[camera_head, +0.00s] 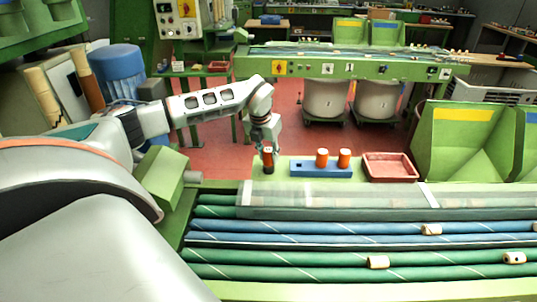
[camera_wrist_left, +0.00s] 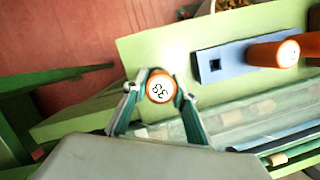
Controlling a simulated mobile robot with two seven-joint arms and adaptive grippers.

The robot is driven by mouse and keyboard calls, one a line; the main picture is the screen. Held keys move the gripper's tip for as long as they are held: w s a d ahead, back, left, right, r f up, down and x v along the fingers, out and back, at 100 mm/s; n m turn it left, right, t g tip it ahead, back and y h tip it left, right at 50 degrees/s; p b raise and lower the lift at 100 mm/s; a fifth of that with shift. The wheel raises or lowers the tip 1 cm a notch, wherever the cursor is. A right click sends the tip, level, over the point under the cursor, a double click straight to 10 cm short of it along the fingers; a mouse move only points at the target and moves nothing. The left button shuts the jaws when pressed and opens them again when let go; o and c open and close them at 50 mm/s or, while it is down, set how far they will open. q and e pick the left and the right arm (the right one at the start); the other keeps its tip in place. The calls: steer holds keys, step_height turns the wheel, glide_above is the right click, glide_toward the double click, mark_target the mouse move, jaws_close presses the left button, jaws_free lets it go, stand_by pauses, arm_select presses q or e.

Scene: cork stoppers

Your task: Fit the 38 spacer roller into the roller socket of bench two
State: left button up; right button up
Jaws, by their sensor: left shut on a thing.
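My left gripper (camera_head: 268,159) is shut on an orange roller, which stands roughly upright between its fingers at the left end of the green ledge. In the left wrist view the held roller (camera_wrist_left: 160,87) shows a white top marked 38, with the left gripper's fingers (camera_wrist_left: 160,90) on both sides of it. To its right is a blue block (camera_head: 307,170) with two orange rollers (camera_head: 322,158) standing in it. The held roller is apart from the block. My right gripper is out of view.
A red tray (camera_head: 390,180) stands right of the block, with large green bins (camera_head: 465,135) beyond. In front run green and blue tubes with a few small corks (camera_head: 378,262) on them. The green ledge (camera_head: 274,164) between roller and block is clear.

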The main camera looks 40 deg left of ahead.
arm_select(q)
steer(key=o, duration=1.2)
steer(key=v, duration=1.2)
steer(key=shift+d+f, duration=0.1)
